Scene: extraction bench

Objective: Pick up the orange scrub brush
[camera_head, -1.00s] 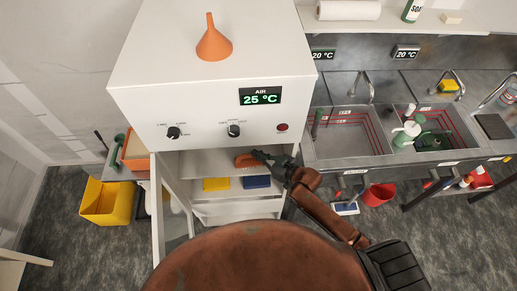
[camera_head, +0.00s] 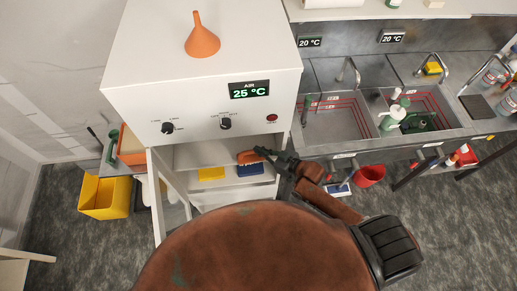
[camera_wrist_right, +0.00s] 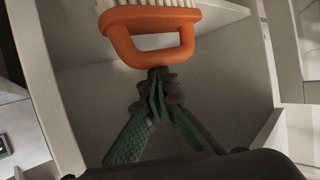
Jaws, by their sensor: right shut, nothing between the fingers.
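The orange scrub brush (camera_head: 248,157) is at the front of the open compartment in the white cabinet (camera_head: 203,87). My right gripper (camera_head: 262,152) reaches it from the right. In the right wrist view the brush (camera_wrist_right: 150,17) shows its looped orange handle and pale bristles at the top edge. The fingertips of my right gripper (camera_wrist_right: 158,78) are together just below the loop's near bar, touching it or very close. The fingers are shut with nothing between them. My left gripper is out of view.
A yellow block (camera_head: 211,174) and a blue block (camera_head: 250,169) lie below the brush in the cabinet. The cabinet door (camera_head: 168,192) stands open at the left. An orange funnel (camera_head: 202,42) stands on top. Sinks (camera_head: 335,122) are to the right.

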